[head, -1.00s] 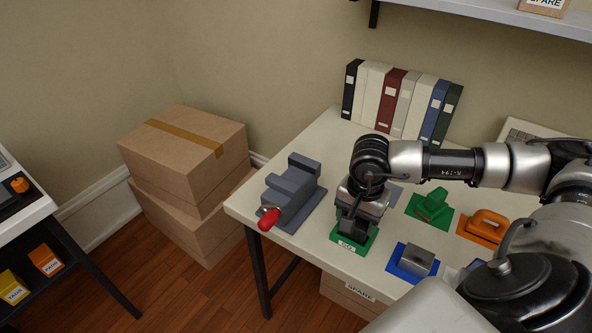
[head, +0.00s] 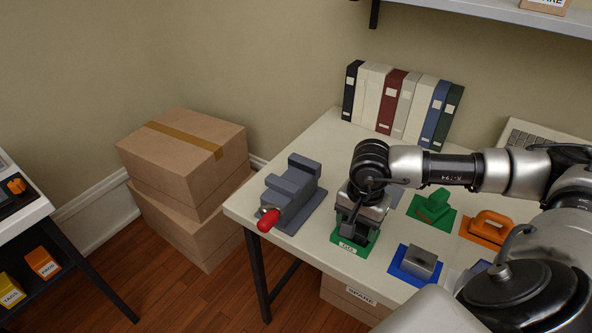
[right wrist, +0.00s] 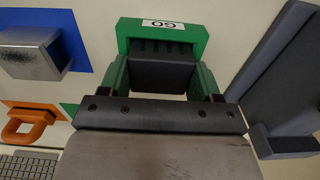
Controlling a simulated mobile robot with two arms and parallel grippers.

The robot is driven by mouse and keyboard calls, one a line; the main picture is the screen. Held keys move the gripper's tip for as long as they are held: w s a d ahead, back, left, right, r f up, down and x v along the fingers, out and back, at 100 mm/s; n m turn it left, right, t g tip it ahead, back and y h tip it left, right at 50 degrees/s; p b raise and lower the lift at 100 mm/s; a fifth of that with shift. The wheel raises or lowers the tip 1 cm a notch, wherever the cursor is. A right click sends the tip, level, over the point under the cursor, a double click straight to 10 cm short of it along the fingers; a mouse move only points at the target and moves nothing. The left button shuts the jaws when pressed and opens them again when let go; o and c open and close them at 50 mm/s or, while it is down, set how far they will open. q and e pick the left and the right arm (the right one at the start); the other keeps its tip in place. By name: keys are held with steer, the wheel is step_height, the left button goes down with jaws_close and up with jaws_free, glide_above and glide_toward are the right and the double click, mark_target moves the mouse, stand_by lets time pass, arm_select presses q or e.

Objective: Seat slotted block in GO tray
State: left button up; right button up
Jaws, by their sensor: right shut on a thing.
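The green GO tray (head: 364,252) lies on the table near its front edge, its GO label facing front. My right gripper (head: 352,229) is directly over it, pointing down, and hides most of it. In the right wrist view the dark slotted block (right wrist: 160,72) sits between the jaws of my right gripper (right wrist: 161,80), which is shut on it. The block is in line with the tray (right wrist: 197,38), close behind its labelled side. I cannot tell whether it rests on the tray floor. My left gripper is not in view.
A grey vise (head: 290,192) with a red handle end stands left of the tray. To the right are a blue tray with a metal block (head: 422,262), a green piece (head: 434,205) and an orange handled piece (head: 490,226). Binders (head: 390,100) stand at the back.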

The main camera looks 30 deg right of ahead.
mark_target(358, 225)
steer(key=shift+f, duration=0.1)
steer(key=o, duration=1.3)
steer(key=shift+c, duration=0.2)
steer(key=shift+c, duration=1.4)
steer(key=shift+r+p, duration=2.05)
steer(key=shift+r, duration=1.5)
steer(key=shift+f, duration=0.1)
